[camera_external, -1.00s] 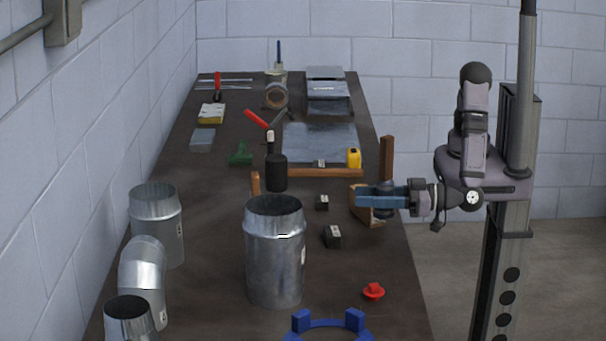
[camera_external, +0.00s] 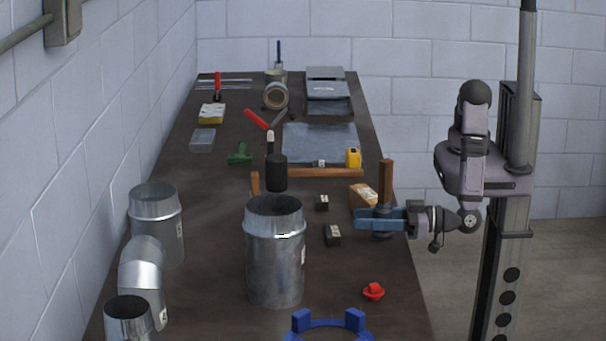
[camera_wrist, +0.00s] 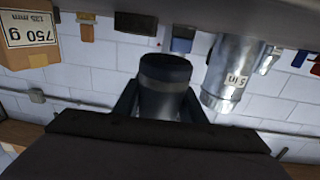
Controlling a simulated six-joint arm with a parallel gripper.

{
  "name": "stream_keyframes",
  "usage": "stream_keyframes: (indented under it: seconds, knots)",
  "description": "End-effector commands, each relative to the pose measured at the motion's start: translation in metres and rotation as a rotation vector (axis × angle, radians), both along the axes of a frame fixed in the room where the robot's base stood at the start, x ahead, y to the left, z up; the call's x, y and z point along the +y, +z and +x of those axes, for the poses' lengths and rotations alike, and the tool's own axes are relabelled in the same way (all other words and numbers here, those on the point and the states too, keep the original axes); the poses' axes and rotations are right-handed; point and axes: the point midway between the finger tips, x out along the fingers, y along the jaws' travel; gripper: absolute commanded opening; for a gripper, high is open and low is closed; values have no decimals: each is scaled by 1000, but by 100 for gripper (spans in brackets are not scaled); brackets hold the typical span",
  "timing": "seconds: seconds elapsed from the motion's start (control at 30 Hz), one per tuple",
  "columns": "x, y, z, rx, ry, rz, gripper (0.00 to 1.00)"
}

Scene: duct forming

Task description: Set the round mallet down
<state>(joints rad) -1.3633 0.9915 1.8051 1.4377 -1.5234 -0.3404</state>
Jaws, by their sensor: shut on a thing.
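My gripper (camera_external: 376,219) is shut on the round mallet over the table's right edge. The mallet's brown upright part (camera_external: 386,178) rises above the blue jaws, and a dark end shows just below them. In the wrist view, a dark round part of the mallet (camera_wrist: 165,85) with a greyish band sits between the two fingers. The jaws hide its middle, and I cannot tell whether its lower end touches the table.
Small dark blocks (camera_external: 333,235) and a large metal duct (camera_external: 275,255) stand to the left. A red knob (camera_external: 373,291) and a blue ring (camera_external: 329,324) are nearer. A black-headed mallet (camera_external: 276,172) stands farther back.

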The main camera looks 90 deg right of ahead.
Motion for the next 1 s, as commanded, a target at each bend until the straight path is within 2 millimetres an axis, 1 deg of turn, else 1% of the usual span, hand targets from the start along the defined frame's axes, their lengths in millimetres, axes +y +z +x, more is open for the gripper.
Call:
stream_keyframes:
  seconds: [0.07, 0.27, 0.4, 0.77, 0.93, 0.97, 1.0]
  knots:
    - [0, -3, 0, -3, 0, -1, 0]
    - [0, -24, 0, -2, 0, -2, 0]
    - [0, -32, 0, -3, 0, 0, 0]
    - [0, -36, 0, -3, 0, 1, 0]
    - [0, -41, 0, -3, 0, 1, 0]
    - [0, -42, 0, 0, 0, -1, 39]
    - [0, -41, 0, 0, 0, -1, 49]
